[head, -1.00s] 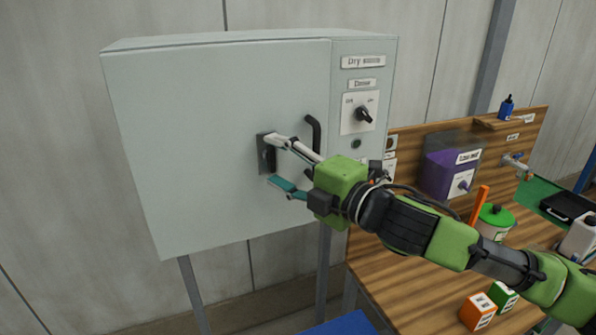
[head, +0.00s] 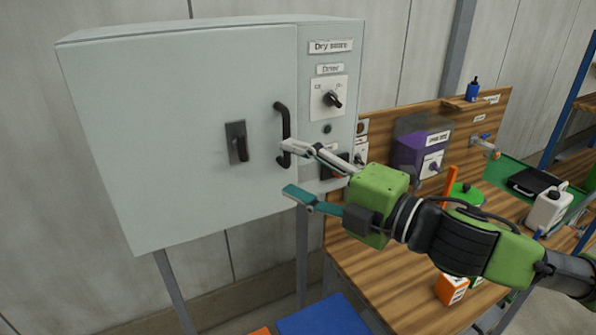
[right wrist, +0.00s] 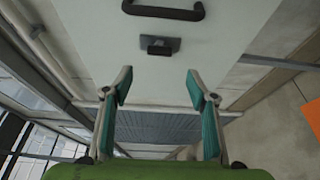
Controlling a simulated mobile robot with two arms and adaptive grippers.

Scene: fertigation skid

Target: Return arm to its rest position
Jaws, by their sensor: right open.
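My right gripper (head: 287,169) is open and empty in front of the grey cabinet (head: 180,110), low and right of its door latch. In the right wrist view its two teal-padded fingers (right wrist: 159,88) stand wide apart with nothing between them. The dark latch (head: 237,143) is on the shut cabinet door, and it also shows in the right wrist view (right wrist: 160,46). The curved black door handle (head: 283,135) is just above the upper fingertip; whether they touch I cannot tell. My left gripper is out of view.
A wooden bench (head: 370,277) with a back panel stands to the right. It bears a purple box (head: 408,155), a green-lidded pot (head: 466,192), a white jug (head: 547,208) and an orange-and-white carton (head: 452,288) below my arm. A blue surface (head: 325,318) lies at the bottom.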

